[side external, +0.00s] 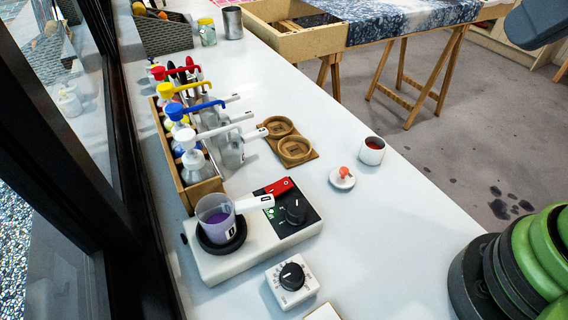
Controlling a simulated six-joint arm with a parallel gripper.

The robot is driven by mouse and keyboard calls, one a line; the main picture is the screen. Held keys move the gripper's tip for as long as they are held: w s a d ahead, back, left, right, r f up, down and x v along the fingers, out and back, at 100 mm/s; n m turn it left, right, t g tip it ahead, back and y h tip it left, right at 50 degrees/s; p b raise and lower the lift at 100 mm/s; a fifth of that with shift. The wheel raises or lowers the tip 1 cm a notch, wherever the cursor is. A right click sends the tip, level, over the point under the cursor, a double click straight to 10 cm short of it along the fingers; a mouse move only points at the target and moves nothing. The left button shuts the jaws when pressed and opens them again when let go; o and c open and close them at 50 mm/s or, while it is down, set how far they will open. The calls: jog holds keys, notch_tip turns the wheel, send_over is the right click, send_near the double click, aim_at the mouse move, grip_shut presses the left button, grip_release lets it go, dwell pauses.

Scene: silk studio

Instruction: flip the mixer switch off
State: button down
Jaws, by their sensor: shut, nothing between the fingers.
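The mixer (218,268) is a cream-white unit on the bench at the lower middle of the side view. Its dark panel (290,228) has a red switch (279,187) near its far edge and a black knob (296,211). Small green marks or lights show left of the knob. Which way the switch is tipped is too small to tell. A clear beaker (215,218) with purple liquid stands on the mixer's round black plate, and its white handle reaches over toward the panel. My gripper is not in view.
A wooden rack (201,190) of pump bottles stands behind the mixer. A white timer (292,282) with a black dial sits in front. A wooden holder (295,150), a small cup (372,151) and a white dish (342,178) lie to the right. The bench right of the mixer is clear.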

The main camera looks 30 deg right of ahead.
jog(key=w+a+f+n+g, duration=0.15)
jog(key=w+a, duration=0.25)
jog(key=w, duration=0.4)
jog(key=n+g+h, duration=0.2)
jog(key=g, duration=0.3)
send_over(287, 182)
notch_tip(287, 182, down, 20)
jog(key=shift+f, duration=2.6)
jog(key=shift+r, duration=2.3)
jog(key=shift+d+r, duration=0.1)
